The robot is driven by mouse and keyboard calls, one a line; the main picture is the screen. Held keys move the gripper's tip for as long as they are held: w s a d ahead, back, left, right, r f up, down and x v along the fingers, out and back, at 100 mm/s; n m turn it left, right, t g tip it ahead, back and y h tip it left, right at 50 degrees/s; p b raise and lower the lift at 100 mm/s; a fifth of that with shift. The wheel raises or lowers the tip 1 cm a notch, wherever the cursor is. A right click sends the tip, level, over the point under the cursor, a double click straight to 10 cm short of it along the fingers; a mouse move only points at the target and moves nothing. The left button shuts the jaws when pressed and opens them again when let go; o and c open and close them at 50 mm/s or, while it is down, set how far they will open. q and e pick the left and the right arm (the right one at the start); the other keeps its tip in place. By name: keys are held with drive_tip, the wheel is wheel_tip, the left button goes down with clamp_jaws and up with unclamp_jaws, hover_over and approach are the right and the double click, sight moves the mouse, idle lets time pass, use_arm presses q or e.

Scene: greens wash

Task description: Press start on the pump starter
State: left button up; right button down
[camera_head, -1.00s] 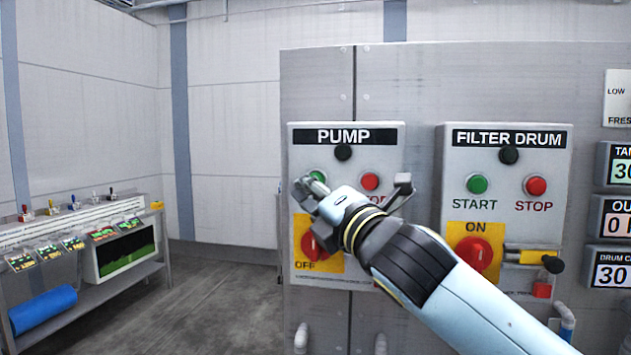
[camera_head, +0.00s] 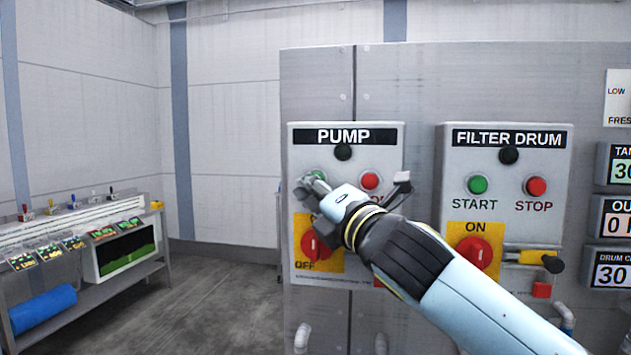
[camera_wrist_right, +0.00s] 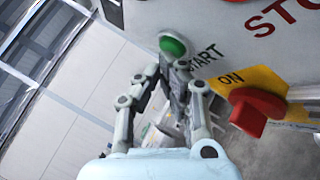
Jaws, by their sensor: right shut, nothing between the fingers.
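The pump starter (camera_head: 374,261) is a grey box headed PUMP on the panel. Its green start button (camera_head: 319,173) is partly covered by my right gripper (camera_head: 309,182); its red stop button (camera_head: 370,181) shows beside it. In the right wrist view the green start button (camera_wrist_right: 173,45) lies just beyond the closed fingertips of my right gripper (camera_wrist_right: 174,66). I cannot tell whether they touch it. The gripper is shut and empty. The dark lamp (camera_head: 344,152) is above the buttons, and the red rotary switch (camera_head: 315,244) is below. My left gripper is not in view.
The filter drum starter (camera_head: 509,140), with its own green and red buttons, is to the right. Readout displays (camera_head: 613,218) line the panel's right edge. A bench (camera_head: 120,271) with small coloured levers stands at the left. The floor (camera_head: 215,310) between is clear.

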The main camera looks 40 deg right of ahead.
drive_tip(key=shift+w+d, duration=0.2)
idle(0.3)
drive_tip(key=shift+s+a, duration=0.1)
idle(0.3)
drive_tip(key=shift+s+a+p, duration=0.45)
drive_tip(key=shift+s+a, duration=0.05)
drive_tip(key=shift+a, duration=0.05)
drive_tip(key=s+a+p, duration=0.3)
drive_tip(key=shift+s+a, duration=0.1)
drive_tip(key=shift+a, duration=0.3)
idle(0.8)
